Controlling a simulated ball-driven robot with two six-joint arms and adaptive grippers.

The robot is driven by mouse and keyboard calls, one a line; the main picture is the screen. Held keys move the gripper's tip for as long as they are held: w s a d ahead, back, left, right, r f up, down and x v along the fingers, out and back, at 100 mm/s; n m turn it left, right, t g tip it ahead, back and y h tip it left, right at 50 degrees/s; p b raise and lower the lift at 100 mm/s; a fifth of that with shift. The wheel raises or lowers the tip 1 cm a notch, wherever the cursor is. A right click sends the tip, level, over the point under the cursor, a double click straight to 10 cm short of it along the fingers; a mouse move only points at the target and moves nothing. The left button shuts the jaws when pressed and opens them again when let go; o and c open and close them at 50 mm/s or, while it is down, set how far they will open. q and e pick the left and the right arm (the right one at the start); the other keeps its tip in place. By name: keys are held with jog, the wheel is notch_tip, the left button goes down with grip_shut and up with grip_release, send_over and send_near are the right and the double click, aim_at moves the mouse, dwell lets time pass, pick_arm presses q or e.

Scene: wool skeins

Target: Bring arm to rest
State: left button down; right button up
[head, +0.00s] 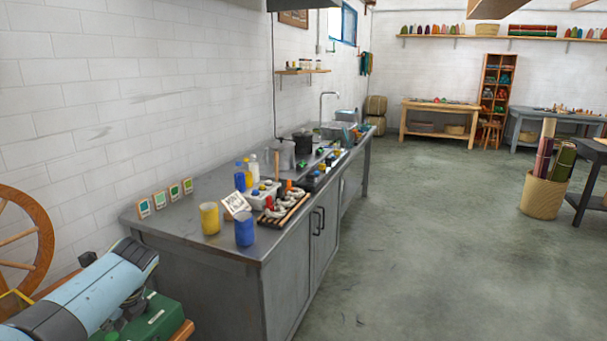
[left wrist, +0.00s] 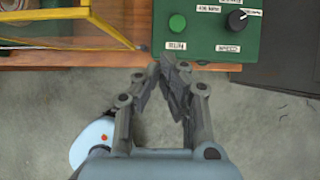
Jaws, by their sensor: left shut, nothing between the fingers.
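My left gripper (left wrist: 172,64) shows in the left wrist view with its fingertips together and nothing between them. Its tips are at the front edge of a wooden bench (left wrist: 60,58), just below a green control box (left wrist: 208,35) with a button and a knob. I cannot tell whether the tips touch the bench or hang above it. In the head view my light blue left arm comes in at the lower left and hides most of the gripper and part of the green box (head: 158,318). My right gripper is in neither view.
A yellow frame (left wrist: 80,40) stands on the bench left of the box. A wooden wheel (head: 42,250) is at the far left. A grey counter (head: 185,242) with yellow and blue jars, skeins and pots runs along the wall. The floor right of it is clear up to a basket (head: 541,197).

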pick_arm(q)
jog(key=s+d+f+g+b, duration=0.1)
jog(key=s+f+g+b, duration=0.4)
jog(key=s+f, duration=1.75)
pick_arm(e)
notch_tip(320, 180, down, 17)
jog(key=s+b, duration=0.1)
jog(key=b, duration=1)
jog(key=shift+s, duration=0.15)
pick_arm(q)
jog(key=s+d+f+n+t+h, duration=0.2)
jog(key=s+d+f+n, duration=0.1)
jog(key=s+f+n, duration=0.8)
jog(key=s+d+f+n+t+h, duration=0.1)
jog(key=s+d+f+n+h, duration=0.2)
jog(key=s+f+n, duration=0.8)
jog(key=shift+s+d+f+t, duration=0.4)
jog(key=shift+s+d+f, duration=0.65)
jog(key=shift+s, duration=3.35)
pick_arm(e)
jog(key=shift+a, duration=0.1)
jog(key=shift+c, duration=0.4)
